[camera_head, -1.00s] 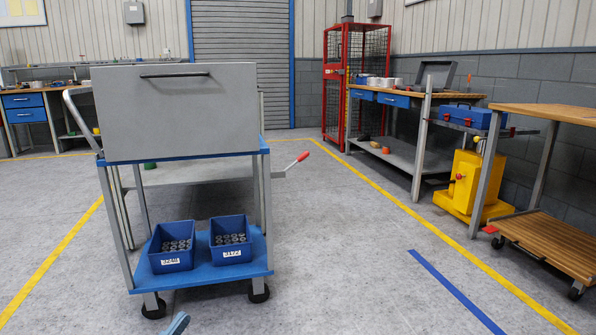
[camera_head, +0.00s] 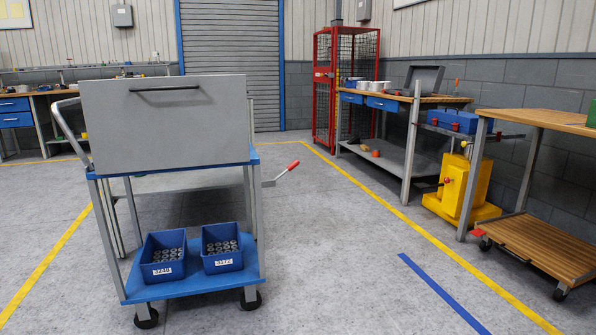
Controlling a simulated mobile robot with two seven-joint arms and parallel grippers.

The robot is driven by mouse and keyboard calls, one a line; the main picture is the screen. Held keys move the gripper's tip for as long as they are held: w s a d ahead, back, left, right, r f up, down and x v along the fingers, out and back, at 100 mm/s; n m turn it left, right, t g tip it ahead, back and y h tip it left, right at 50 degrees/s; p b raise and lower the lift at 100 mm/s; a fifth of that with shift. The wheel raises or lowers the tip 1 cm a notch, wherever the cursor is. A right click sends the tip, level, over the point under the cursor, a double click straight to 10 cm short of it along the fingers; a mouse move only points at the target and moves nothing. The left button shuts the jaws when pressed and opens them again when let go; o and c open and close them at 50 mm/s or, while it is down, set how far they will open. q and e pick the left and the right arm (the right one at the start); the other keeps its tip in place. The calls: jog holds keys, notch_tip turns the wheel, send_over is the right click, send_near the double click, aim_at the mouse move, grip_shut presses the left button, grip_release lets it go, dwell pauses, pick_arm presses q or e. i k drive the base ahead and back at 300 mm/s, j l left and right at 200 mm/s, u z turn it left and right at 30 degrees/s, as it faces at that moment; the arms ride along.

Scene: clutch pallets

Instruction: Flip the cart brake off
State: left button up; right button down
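The cart (camera_head: 195,284) stands left of centre, with a blue frame, grey legs and black caster wheels. A large grey box with a dark handle (camera_head: 168,125) is on its top. A lever with a red grip (camera_head: 293,164) sticks out on the cart's right side and angles upward; I cannot tell for sure that it is the brake. A bent grey push handle (camera_head: 68,131) is on the cart's left side. Neither of my grippers is in view.
Two blue bins (camera_head: 163,270) of metal parts sit on the cart's lower shelf. A wooden workbench (camera_head: 548,121) with a low wooden cart (camera_head: 540,247) beneath stands at right. A yellow machine (camera_head: 455,187) and red cage (camera_head: 324,90) are behind. The floor right of the cart is clear.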

aim_at(292, 166)
jog(key=i+j, duration=0.25)
jog(key=i, duration=0.3)
jog(key=i+j+z, duration=0.1)
jog(key=i+j, duration=0.2)
jog(key=i, duration=0.25)
jog(key=i+j, duration=0.3)
jog(key=i, duration=0.25)
jog(key=i+j, duration=0.3)
jog(key=i, duration=0.3)
jog(key=z, duration=0.05)
